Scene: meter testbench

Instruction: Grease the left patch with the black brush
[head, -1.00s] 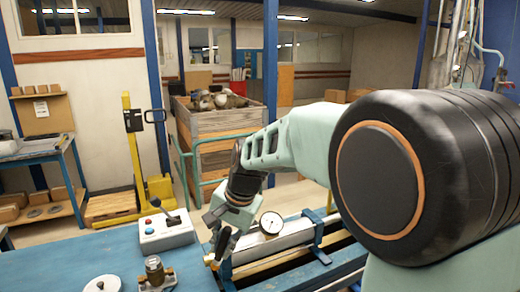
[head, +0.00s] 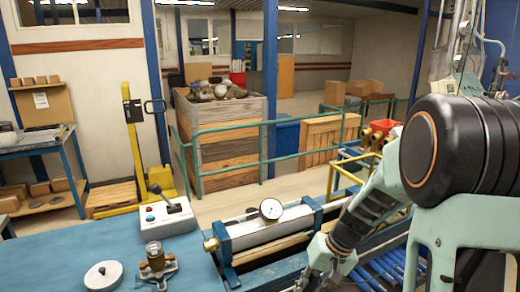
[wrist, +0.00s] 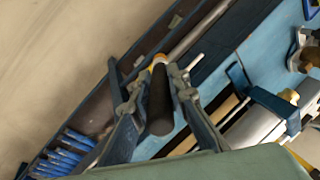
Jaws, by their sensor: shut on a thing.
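My gripper (wrist: 158,88) is shut on the black brush (wrist: 160,105), whose dark, round body points towards the wrist camera between the two fingers. A small yellow-orange part shows at its far end. In the head view my gripper (head: 318,270) hangs low at the bottom edge, right of the grey cylinder, and the brush cannot be made out there. I cannot pick out the left patch in either view.
A grey cylinder (head: 260,230) with a dial gauge (head: 271,209) lies on the bench. A control box (head: 168,217), a brass fitting (head: 156,262) and a white disc (head: 103,275) are at the left. Blue rods (head: 380,272) lie right of my gripper. Green railings stand behind.

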